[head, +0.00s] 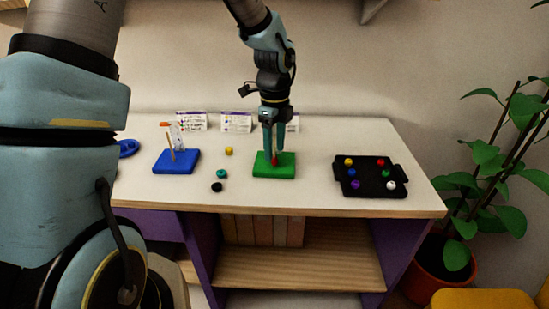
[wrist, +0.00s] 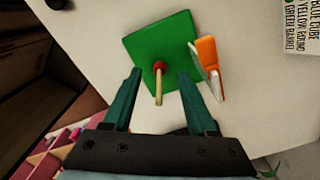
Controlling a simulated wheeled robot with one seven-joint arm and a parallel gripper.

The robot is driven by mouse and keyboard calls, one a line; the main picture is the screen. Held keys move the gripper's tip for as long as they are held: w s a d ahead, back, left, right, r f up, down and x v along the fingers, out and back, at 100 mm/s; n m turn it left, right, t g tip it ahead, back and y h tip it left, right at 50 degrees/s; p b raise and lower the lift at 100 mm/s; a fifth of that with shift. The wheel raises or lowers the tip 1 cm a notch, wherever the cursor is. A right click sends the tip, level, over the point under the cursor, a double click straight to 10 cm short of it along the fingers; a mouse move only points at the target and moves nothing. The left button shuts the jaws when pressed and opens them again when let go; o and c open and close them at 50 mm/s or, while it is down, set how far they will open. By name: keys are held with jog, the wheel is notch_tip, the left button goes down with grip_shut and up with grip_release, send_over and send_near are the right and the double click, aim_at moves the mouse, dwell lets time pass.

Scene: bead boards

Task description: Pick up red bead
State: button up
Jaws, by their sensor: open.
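A red bead (wrist: 160,66) sits low around the thin wooden peg (wrist: 159,92) of the green board (wrist: 135,48) in the wrist view. In the head view the green board (head: 286,171) stands mid-table, with the bead partly hidden between the fingers. My gripper (head: 273,153) points down over this board. Its fingers are open, one on each side of the peg and bead in the wrist view (wrist: 160,76); I see no contact. Another red bead (head: 381,161) is in the black tray (head: 371,190) at the right.
An orange-and-white upright piece (wrist: 207,64) stands close to the right finger. A blue board (head: 165,167) with a peg is at the left. Yellow (head: 229,151), teal (head: 221,174) and black (head: 217,187) beads lie loose between the boards. Printed cards (head: 237,122) stand behind.

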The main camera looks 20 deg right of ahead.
aim_at(274, 160)
jog(key=shift+f, duration=1.3)
grip_shut()
